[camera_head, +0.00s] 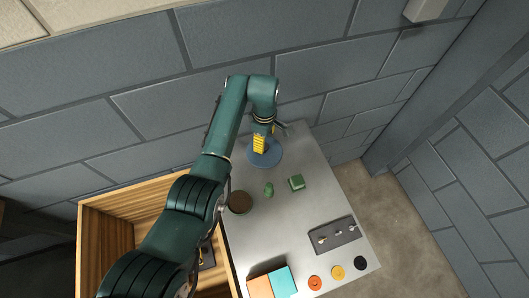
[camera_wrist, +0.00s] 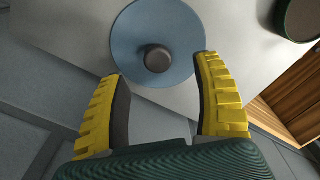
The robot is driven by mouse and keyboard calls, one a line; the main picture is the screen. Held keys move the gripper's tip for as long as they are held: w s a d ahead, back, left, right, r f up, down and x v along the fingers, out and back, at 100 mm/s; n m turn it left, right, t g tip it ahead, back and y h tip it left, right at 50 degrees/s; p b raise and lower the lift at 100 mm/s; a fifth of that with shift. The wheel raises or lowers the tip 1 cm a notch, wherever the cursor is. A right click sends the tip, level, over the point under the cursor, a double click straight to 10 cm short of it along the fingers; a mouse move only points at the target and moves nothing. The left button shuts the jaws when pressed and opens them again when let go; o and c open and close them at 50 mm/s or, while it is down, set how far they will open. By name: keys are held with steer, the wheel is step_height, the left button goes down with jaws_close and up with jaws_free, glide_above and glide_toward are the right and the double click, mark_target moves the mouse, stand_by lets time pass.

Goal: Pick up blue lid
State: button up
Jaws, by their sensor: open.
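The blue lid (camera_head: 272,157) is a round flat disc lying at the far end of the grey table. In the wrist view the blue lid (camera_wrist: 182,37) shows from above, with a dark round knob (camera_wrist: 158,58) at its middle. My gripper (camera_wrist: 160,85) has yellow ribbed fingers with dark inner pads, spread apart and empty. In the head view my gripper (camera_head: 260,147) appears over the lid and hides part of it. In the wrist view the knob lies between the lines of the two fingers, just beyond their tips; I cannot tell the height gap.
A brown-topped round container (camera_head: 240,202), a green piece (camera_head: 269,189) and a green block (camera_head: 297,182) stand on the table (camera_head: 280,228). A dark tray (camera_head: 334,235) holds small parts. Coloured discs line the front. A wooden box (camera_head: 105,235) is at left; a wall stands behind.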

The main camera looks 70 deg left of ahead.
step_height(320, 180, down, 6)
steer(key=shift+a+f+b, duration=0.1)
steer(key=shift+a+b, duration=0.05)
steer(key=shift+b, duration=0.85)
jaws_close()
